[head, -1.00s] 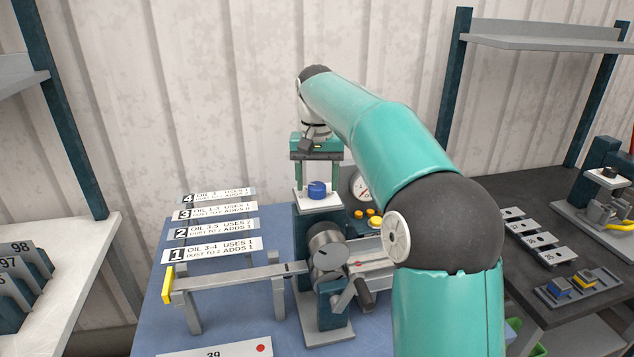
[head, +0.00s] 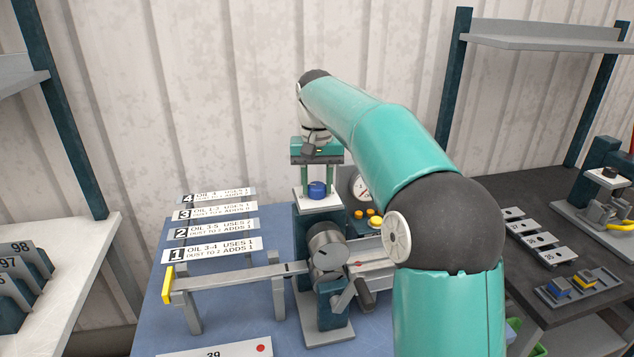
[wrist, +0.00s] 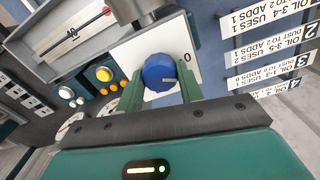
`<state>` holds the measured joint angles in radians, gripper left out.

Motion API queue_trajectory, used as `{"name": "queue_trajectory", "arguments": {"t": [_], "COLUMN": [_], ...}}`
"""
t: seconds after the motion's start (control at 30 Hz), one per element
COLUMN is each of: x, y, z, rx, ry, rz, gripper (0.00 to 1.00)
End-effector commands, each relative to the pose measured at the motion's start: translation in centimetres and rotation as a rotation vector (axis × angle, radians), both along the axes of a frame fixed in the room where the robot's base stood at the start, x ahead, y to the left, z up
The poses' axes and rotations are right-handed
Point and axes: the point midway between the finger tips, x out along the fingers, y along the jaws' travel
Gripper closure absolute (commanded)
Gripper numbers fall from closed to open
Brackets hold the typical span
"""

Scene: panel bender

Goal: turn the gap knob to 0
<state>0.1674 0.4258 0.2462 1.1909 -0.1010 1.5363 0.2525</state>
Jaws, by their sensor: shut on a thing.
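The gap knob (head: 317,189) is a blue faceted knob on a white plate (head: 326,204) on top of the bender's post. In the wrist view the knob (wrist: 160,73) sits between the two green fingers of my gripper (wrist: 161,88), which are shut on it. A short pale mark shows on the knob's face, pointing right. A "0" is printed on the white plate (wrist: 128,54), to the right of the knob and a little above the mark. In the head view my gripper (head: 319,190) reaches down onto the knob from above.
Yellow buttons (head: 374,222) and a round dial gauge (head: 361,188) are close to the right of the knob. A crank handle (head: 363,293) and a roller (head: 326,247) are in front. Numbered label strips (head: 212,249) stand to the left.

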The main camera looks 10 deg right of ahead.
Motion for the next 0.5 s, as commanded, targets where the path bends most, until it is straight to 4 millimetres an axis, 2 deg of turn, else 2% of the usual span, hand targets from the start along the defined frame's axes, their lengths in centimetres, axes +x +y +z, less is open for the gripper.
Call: {"name": "queue_trajectory", "arguments": {"t": [0.5], "x": [-0.04], "y": [0.0], "z": [0.08], "rx": [0.0], "ry": [0.0], "rz": [0.331], "gripper": [0.86]}}
